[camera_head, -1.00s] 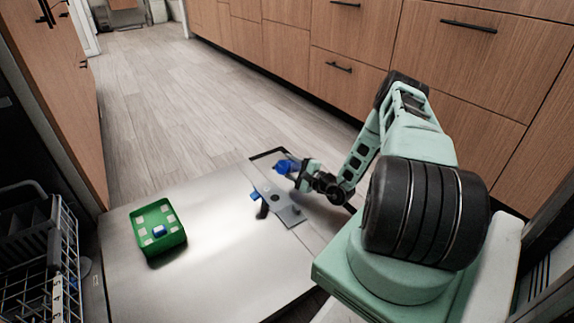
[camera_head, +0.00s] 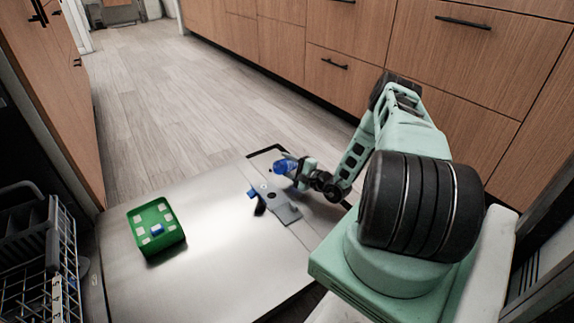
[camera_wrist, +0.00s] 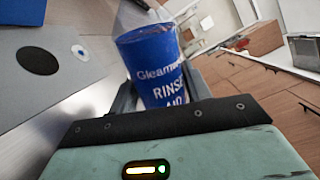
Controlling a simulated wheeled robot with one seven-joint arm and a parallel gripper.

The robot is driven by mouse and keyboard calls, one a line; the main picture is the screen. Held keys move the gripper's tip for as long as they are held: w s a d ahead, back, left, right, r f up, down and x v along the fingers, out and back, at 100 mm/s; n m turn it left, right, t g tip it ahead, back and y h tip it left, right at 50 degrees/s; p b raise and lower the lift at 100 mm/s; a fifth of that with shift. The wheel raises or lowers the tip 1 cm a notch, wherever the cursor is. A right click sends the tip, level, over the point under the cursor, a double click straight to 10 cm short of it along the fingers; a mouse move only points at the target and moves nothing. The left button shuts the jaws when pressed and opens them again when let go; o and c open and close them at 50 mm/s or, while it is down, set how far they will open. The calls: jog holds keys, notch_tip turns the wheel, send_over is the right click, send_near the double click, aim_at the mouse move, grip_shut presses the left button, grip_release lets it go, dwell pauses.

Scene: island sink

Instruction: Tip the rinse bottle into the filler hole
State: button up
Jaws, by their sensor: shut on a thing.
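My gripper (camera_head: 294,168) is shut on the blue rinse bottle (camera_head: 284,167), held above the far end of the open door. In the wrist view the bottle (camera_wrist: 155,60) reads "RINSE AID" and sits between the fingers; its upper end is clear. The grey dispenser panel (camera_head: 285,212) lies in the door just nearer than the bottle. In the wrist view the panel has a large dark round spot (camera_wrist: 38,60) and a small white ring with a blue centre (camera_wrist: 80,52), both left of the bottle. I cannot tell for sure which is the filler hole.
A green box (camera_head: 163,243) with white tablets and a blue one stands on the left of the metal door (camera_head: 220,270). A dark flap (camera_head: 260,208) and a small blue piece (camera_head: 252,192) are at the panel. A dish rack (camera_head: 62,265) is at lower left. Wooden drawers (camera_head: 290,45) stand behind.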

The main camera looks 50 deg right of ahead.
jog(key=shift+f+b, duration=0.1)
jog(key=shift+b, duration=0.2)
jog(key=b, duration=0.3)
jog(key=shift+d+f+n, duration=0.2)
jog(key=shift+f+n, duration=0.1)
jog(key=shift+d+n+b, duration=0.1)
jog(key=shift+n+b, duration=0.4)
jog(key=shift+b, duration=0.75)
jog(key=shift+r+n+b, duration=0.25)
jog(key=shift+n+b, duration=0.05)
jog(key=shift+b, duration=0.2)
jog(key=shift+r+p, duration=0.1)
jog(key=shift+p, duration=0.85)
jog(key=shift+b, duration=0.35)
dwell(0.7)
jog(key=shift+r+n+b, duration=0.3)
jog(key=shift+n+b, duration=0.2)
jog(key=shift+b, duration=0.2)
jog(key=shift+r, duration=0.2)
